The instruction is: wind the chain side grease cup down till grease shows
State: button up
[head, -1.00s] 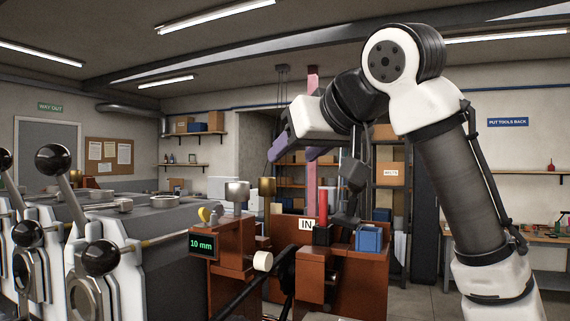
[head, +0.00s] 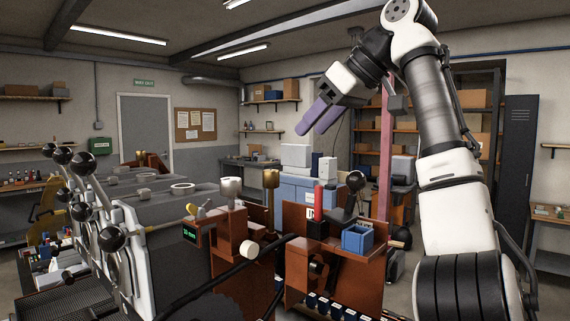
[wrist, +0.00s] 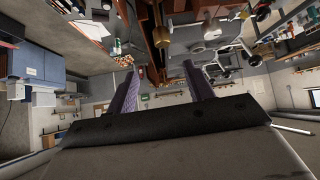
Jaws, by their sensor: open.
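A silver-coloured cup (head: 231,187) and a brass-coloured cup (head: 270,179) stand upright on posts of the rust-red machine (head: 223,258) in the head view. I cannot tell which is the chain side grease cup, and I see no grease on either. The brass cup also shows in the wrist view (wrist: 180,51), beyond the fingers and near the top. My gripper (head: 308,130) has purple fingers and is open and empty. It hangs in the air above and to the right of both cups, touching neither. Its spread fingers also show in the wrist view (wrist: 159,68).
A green readout (head: 190,234) and a cream knob (head: 249,249) are on the machine. A red upright piece (head: 318,196), a black-knobbed lever (head: 355,183) and a blue bin (head: 357,239) stand right of the cups. Black ball-handled levers (head: 112,239) line the left. Air above the cups is clear.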

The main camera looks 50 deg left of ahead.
aim_at(273, 170)
jog(key=x, duration=1.4)
jog(key=shift+s+d, duration=0.1)
jog(key=shift+s, duration=0.15)
jog(key=c, duration=1)
jog(key=shift+o, duration=0.2)
